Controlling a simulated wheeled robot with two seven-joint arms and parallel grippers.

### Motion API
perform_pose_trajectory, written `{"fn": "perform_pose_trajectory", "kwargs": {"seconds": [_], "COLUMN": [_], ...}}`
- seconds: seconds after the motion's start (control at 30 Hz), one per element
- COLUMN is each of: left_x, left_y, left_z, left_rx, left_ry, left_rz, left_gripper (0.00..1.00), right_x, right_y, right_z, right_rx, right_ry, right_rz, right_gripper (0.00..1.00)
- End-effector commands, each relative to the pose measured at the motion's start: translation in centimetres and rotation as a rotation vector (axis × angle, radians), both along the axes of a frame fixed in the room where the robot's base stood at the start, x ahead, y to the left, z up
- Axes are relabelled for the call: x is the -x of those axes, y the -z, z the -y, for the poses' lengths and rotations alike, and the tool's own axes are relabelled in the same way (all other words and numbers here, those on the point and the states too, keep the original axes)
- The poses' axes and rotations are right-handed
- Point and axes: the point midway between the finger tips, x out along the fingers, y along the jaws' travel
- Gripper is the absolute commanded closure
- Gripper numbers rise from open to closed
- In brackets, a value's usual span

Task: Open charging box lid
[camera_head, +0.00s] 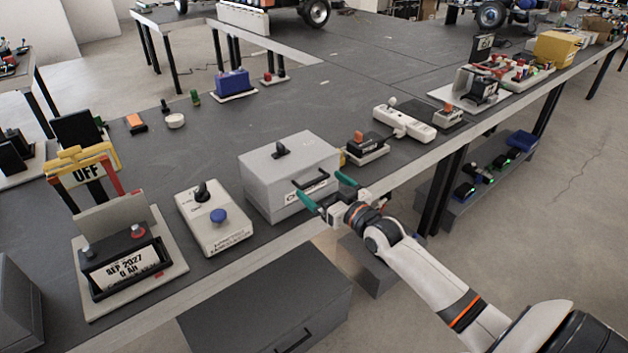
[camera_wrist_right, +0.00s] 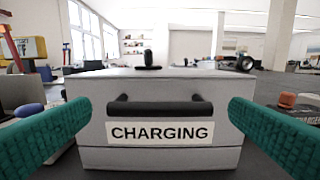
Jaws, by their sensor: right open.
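The charging box (camera_head: 285,168) is a light grey box on the dark table, near its front edge. Its lid looks shut, with a small black knob (camera_head: 281,148) on top. The front carries a black handle (camera_head: 309,184) and a label reading CHARGING (camera_wrist_right: 160,133). My right gripper (camera_head: 324,190) is in front of the box, its green fingers apart and empty. In the right wrist view the fingers (camera_wrist_right: 160,125) stand left and right of the black handle (camera_wrist_right: 160,107), apart from it. My left gripper is not in view.
Left of the box stands a white unit with a black lever and blue button (camera_head: 213,217). Right of it is a small base with an orange-topped block (camera_head: 366,146). A grey drawer cabinet (camera_head: 270,305) is under the table.

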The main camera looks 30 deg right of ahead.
Motion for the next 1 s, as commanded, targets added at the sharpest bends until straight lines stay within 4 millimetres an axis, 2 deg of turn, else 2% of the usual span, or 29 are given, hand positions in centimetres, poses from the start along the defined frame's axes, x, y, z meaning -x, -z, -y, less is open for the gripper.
{"fn": "perform_pose_trajectory", "kwargs": {"seconds": [0.1, 0.23, 0.4, 0.67, 1.0], "left_x": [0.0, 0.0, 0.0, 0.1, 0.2], "left_y": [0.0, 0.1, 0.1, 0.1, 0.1], "left_z": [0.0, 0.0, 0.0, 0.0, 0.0], "left_rx": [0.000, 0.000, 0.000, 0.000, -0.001], "left_ry": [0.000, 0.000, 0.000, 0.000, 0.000], "left_rz": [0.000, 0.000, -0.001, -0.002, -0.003], "left_gripper": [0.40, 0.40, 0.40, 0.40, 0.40], "right_x": [-1.9, -3.2, -3.8, -3.9, -3.9], "right_y": [-0.1, -0.1, 0.0, 0.0, 0.0], "right_z": [-0.1, -0.2, -0.3, -0.3, -0.3], "right_rx": [-0.001, -0.002, 0.000, 0.000, 0.000], "right_ry": [0.000, 0.000, -0.001, 0.000, 0.000], "right_rz": [0.001, 0.001, 0.000, -0.001, -0.001], "right_gripper": [0.00, 0.00, 0.00, 0.00, 0.56]}}
